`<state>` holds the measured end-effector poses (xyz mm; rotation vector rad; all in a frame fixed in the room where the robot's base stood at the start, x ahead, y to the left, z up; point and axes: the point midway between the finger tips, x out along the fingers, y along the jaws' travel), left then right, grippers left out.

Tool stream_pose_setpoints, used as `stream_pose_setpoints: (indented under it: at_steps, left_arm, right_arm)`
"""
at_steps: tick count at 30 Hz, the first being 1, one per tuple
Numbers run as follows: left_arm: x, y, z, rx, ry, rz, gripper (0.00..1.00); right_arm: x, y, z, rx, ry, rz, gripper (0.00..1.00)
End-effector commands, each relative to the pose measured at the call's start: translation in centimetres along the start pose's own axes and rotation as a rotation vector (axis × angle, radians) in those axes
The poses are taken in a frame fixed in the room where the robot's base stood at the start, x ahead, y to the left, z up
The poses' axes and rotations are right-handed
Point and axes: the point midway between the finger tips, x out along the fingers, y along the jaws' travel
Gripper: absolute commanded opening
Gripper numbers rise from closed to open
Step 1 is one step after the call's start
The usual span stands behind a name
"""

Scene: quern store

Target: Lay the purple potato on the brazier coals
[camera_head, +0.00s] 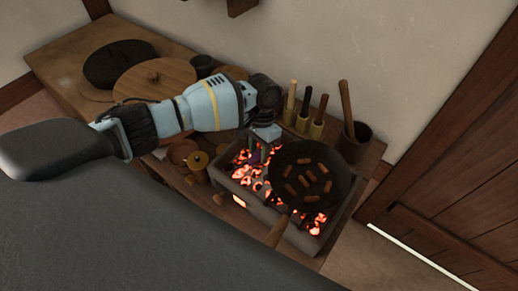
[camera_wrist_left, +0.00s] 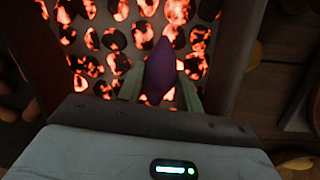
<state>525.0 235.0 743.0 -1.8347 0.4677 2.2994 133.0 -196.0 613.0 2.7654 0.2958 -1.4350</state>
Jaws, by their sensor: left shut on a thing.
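The purple potato (camera_wrist_left: 160,68) is between the green-grey fingers of my left gripper (camera_wrist_left: 160,88) in the left wrist view. In the head view the left gripper (camera_head: 257,150) is over the left part of the brazier (camera_head: 268,214), and a bit of the potato (camera_head: 255,156) shows below it. The gripper is shut on the potato. Glowing coals (camera_head: 241,160) fill the brazier and lie beneath the potato; they also show in the left wrist view (camera_wrist_left: 112,40). I cannot tell whether the potato touches them. My right gripper is not in view.
Several wooden-handled tools (camera_head: 304,108) and a dark pot (camera_head: 354,142) stand behind. Small wooden items (camera_head: 197,160) and a round wooden lid (camera_head: 153,78) are left.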

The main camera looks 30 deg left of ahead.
Motion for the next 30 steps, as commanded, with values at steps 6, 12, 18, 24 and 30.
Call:
stream_pose_setpoints:
  at_steps: [6, 12, 18, 24, 30]
  left_arm:
    - [0.1, 0.0, 0.0, 0.0, 0.0, 0.0, 0.57]
    - [0.1, 0.0, 0.0, 0.0, 0.0, 0.0, 0.58]
    - [-0.7, 0.1, 0.1, 0.002, 0.002, 0.0, 0.58]
    - [-4.0, 0.1, 0.0, 0.001, 0.005, 0.001, 0.58]
    - [-8.1, 0.1, 0.0, 0.001, 0.004, 0.0, 0.58]
  right_arm:
    - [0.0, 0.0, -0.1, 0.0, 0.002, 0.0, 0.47]
    - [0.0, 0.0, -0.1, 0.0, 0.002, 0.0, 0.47]
    - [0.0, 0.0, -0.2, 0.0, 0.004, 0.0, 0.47]
    - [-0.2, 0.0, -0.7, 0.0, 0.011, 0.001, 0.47]
    - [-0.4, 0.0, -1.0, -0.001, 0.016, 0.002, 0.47]
